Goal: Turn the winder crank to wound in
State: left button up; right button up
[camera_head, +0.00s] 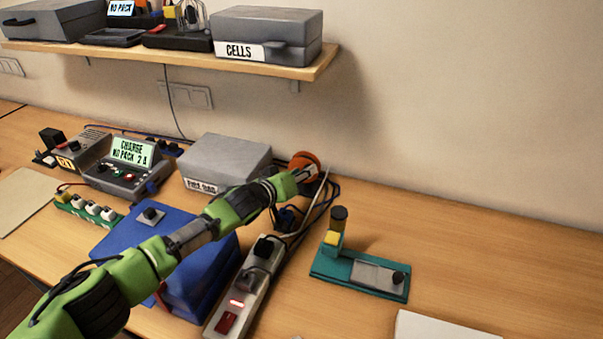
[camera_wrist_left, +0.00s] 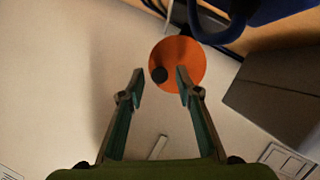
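The winder (camera_head: 305,158) is an orange disc at the back of the bench, beside the grey box. In the left wrist view, the orange disc (camera_wrist_left: 190,60) has a small black crank knob (camera_wrist_left: 159,75) near its edge. My left gripper (camera_head: 308,173) reaches in front of the disc and partly covers it in the head view. In the left wrist view, the left gripper (camera_wrist_left: 160,73) is open, and the knob shows between its fingertips. I cannot tell whether the fingers touch the knob. My right gripper is not in view.
A grey box (camera_head: 225,155) stands left of the winder, and a blue case (camera_head: 150,235) lies under my arm. A power strip (camera_head: 238,300) and cables run in front. A teal fixture (camera_head: 325,265) stands to the right. A shelf (camera_head: 290,70) hangs above. The right bench is mostly clear.

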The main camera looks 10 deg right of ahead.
pick_arm(q)
grip_shut()
jog(key=shift+s+d, duration=0.1)
jog(key=shift+s+d+f+m+t+y+b, duration=0.25)
jog(key=shift+m+y, duration=0.2)
jog(key=shift+m, duration=0.3)
jog(key=shift+d+f+m+t+y+b, duration=0.1)
jog(key=shift+f+m+t+y, duration=0.35)
jog(key=shift+m, duration=0.35)
jog(key=shift+s+d+f+m+t+y+b, duration=0.1)
jog(key=shift+s+d+m+t+y, duration=0.1)
jog(key=shift+m+y, duration=0.45)
jog(key=shift+o, duration=1.1)
grip_release()
